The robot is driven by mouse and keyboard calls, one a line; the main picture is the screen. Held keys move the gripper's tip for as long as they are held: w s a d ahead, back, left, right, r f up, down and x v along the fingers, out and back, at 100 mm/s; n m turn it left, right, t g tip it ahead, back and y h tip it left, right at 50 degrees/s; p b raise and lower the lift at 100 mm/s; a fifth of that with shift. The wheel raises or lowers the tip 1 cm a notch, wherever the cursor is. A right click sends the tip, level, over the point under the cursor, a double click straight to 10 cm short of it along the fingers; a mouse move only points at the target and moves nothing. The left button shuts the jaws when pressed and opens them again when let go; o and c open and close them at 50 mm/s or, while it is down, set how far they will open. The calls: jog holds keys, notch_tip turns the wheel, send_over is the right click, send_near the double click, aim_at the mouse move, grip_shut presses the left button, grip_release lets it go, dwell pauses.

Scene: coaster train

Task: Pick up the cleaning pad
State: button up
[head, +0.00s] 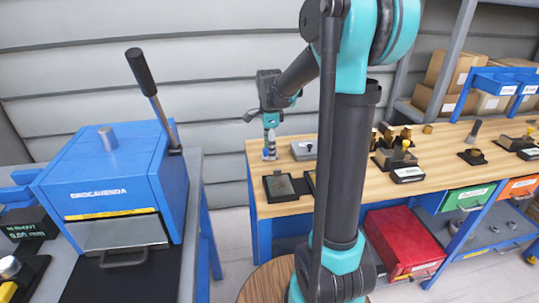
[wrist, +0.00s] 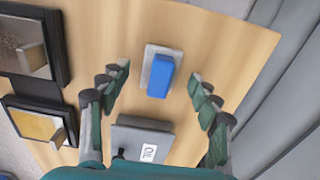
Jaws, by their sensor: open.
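What looks like the cleaning pad is a blue block on a pale grey base (wrist: 161,75), on the wooden bench in the wrist view. My gripper (wrist: 157,79) is open, its fingers on either side of the blue block with gaps on both sides. I cannot tell how far the fingertips are above the bench. In the head view my gripper (head: 270,140) points down over the far left end of the bench, and the pad's pale base (head: 269,156) shows just below it, small and partly hidden.
A grey box labelled OIL (wrist: 142,140) lies close to the pad. Two dark-framed trays (wrist: 62,48) are at the left of the wrist view. The wooden bench (head: 415,188) holds brass parts on the right. A blue machine (head: 108,175) with a lever stands at left.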

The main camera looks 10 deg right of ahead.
jog(key=shift+f, duration=0.45)
jog(key=c, duration=1.3)
jog(key=shift+o, duration=0.2)
jog(key=shift+r, duration=0.15)
notch_tip(320, 180, up, 20)
